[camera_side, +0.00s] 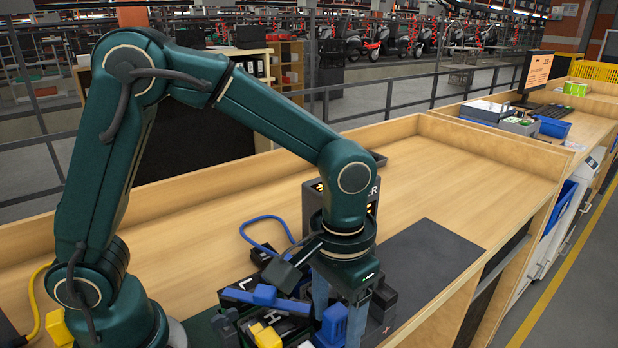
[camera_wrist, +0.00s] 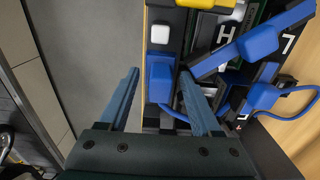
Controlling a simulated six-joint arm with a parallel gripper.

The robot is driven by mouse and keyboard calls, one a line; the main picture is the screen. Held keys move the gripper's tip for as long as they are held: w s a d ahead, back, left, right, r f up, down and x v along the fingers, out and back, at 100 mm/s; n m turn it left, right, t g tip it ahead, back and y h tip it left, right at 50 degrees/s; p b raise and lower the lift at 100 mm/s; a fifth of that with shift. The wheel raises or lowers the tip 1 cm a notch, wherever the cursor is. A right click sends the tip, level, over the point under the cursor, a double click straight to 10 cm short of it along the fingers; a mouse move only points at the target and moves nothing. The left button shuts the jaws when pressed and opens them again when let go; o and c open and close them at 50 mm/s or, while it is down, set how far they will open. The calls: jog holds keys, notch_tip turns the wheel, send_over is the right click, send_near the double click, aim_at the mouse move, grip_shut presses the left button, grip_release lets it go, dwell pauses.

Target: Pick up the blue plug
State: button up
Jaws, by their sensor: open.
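A blue block, which looks like the blue plug (camera_wrist: 160,80), sits at the near-left edge of the black device in the wrist view. A blue cable leads from below it behind my right finger. In the side view a blue block (camera_side: 334,322) shows between my fingers, partly covered by them. My gripper (camera_side: 338,312) points down over the device's right part. In the wrist view my gripper (camera_wrist: 160,88) is open, with the blue block between the finger lines, closer to the right finger. I cannot tell whether the fingers touch it.
The black device (camera_side: 240,296) carries a long blue bar (camera_wrist: 258,42), another blue block (camera_wrist: 265,96), a white button (camera_wrist: 160,34) and a yellow part (camera_wrist: 198,2). A blue cable (camera_side: 262,219) loops on the wooden table (camera_side: 440,180). A dark display box (camera_side: 314,200) stands behind. A grey mat (camera_side: 425,265) lies clear at right.

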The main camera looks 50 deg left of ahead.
grip_shut()
